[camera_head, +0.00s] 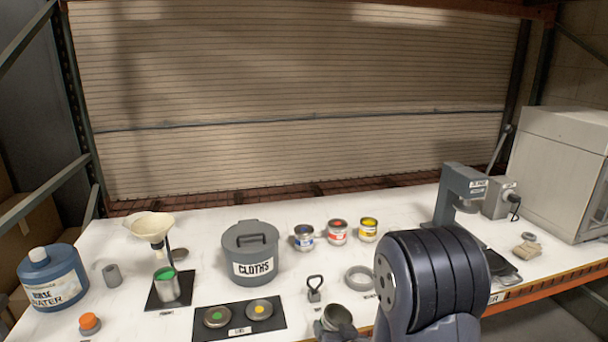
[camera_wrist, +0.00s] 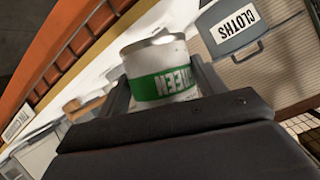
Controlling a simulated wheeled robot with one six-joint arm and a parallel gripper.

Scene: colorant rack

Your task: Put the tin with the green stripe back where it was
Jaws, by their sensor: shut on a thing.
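In the wrist view, a white tin with a green stripe (camera_wrist: 160,72) is between the fingers of my gripper (camera_wrist: 163,85), which is shut on it. Its label reads upside down there, as does the cloths bin's. In the head view, my arm hides most of the gripper. A grey round metal top (camera_head: 338,317) beside my arm at the front edge may be this tin; I cannot tell for sure. Three tins stand in a row behind: a blue-striped one (camera_head: 304,239), a red one (camera_head: 337,233) and a yellow one (camera_head: 368,229).
A grey cloths bin (camera_head: 250,268) stands mid-table. Left of it, a metal cup with green contents (camera_head: 167,287) sits under a funnel (camera_head: 149,227). A black mat (camera_head: 238,332) holds two lids. A grey ring (camera_head: 360,278) lies near my arm. A press (camera_head: 459,193) stands right.

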